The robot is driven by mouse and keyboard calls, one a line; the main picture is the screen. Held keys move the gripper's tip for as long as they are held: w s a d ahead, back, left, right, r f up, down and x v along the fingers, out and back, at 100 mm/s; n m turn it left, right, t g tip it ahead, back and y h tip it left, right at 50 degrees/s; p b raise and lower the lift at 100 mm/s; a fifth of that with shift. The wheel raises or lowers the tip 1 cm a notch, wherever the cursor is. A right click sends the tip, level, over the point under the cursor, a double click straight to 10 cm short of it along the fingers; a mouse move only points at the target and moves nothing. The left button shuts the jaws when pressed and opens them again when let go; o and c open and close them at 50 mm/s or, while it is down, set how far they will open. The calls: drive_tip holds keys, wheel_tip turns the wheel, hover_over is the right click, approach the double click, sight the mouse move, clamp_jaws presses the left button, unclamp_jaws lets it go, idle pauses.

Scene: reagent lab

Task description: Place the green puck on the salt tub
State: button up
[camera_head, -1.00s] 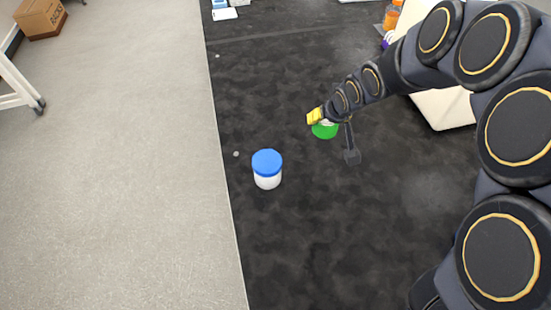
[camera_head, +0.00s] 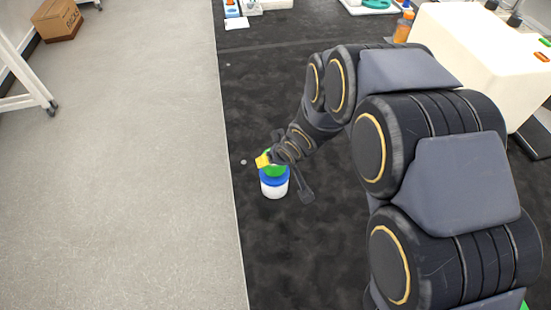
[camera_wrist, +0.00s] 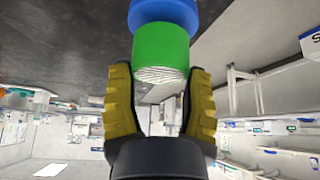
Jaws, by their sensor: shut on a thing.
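The salt tub (camera_head: 274,186) is a white tub with a blue lid, upright on the black bench. The green puck (camera_head: 276,170) is right at the tub's lid in the head view, partly hidden by my gripper. In the wrist view the green puck (camera_wrist: 161,48) sits between the yellow fingers, against or just in front of the blue lid (camera_wrist: 164,12). My gripper (camera_wrist: 160,85) is shut on the puck. It also shows in the head view (camera_head: 263,161), at the tub's top. I cannot tell whether puck and lid touch.
A white block-shaped unit (camera_head: 480,60) stands at the right, with an orange bottle (camera_head: 404,27) beside it. Small items lie at the bench's far edge. The bench around the tub is clear; its left edge borders grey floor (camera_head: 150,190).

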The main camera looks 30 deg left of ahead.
drive_tip(key=shift+f, duration=0.55)
drive_tip(key=shift+f, duration=0.15)
drive_tip(key=o, duration=1)
drive_tip(key=shift+c, duration=0.2)
drive_tip(key=v, duration=1.2)
drive_tip(key=shift+r, duration=0.2)
